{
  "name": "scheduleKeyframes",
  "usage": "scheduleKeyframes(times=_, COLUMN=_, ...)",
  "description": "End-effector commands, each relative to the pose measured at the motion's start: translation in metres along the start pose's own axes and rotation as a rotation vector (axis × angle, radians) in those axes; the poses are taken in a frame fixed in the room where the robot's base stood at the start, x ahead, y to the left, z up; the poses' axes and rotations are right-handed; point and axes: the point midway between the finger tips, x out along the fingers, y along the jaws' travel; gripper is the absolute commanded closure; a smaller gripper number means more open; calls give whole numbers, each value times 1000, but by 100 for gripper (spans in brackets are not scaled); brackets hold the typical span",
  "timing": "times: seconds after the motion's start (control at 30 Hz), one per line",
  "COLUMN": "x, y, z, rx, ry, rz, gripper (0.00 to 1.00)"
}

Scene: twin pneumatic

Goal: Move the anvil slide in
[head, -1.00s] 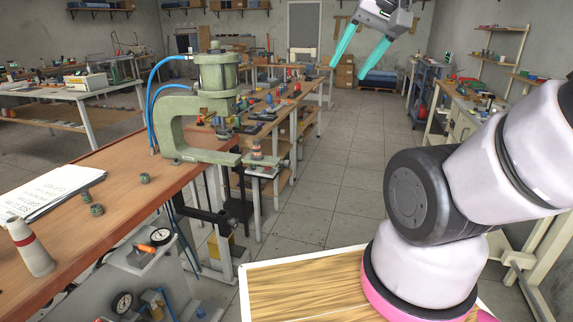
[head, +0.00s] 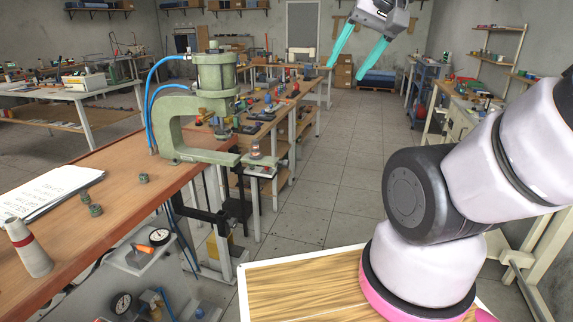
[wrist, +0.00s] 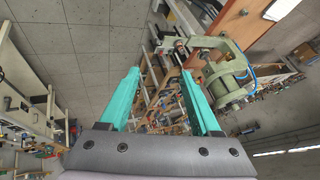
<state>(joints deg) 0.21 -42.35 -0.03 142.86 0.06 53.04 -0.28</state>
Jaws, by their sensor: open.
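The green pneumatic press (head: 215,100) stands on the wooden bench at left, with a cylinder on top and blue hoses behind. The anvil slide (head: 260,168) appears to be the small plate at the front of the press's lower arm, carrying a small red-and-clear part; its exact travel position is too small to tell. The press also shows in the wrist view (wrist: 228,80), tilted, at upper right. My gripper (head: 355,60) has two teal fingers, open and empty, raised in the air to the right of the press and well apart from it. The fingers also show in the wrist view (wrist: 163,100).
Another workbench with parts stands behind the press. The floor (head: 350,170) in the middle is clear.

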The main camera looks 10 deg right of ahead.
Motion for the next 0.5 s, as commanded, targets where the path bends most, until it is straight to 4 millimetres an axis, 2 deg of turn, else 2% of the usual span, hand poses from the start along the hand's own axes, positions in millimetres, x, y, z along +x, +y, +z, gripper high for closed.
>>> scheduleKeyframes(times=0.17, x=27, y=-3, z=-6, rx=75, ry=-128, rz=15, gripper=36)
scheduleKeyframes(times=0.5, x=116, y=-8, z=-23, rx=360, ry=-515, rz=-21, gripper=36)
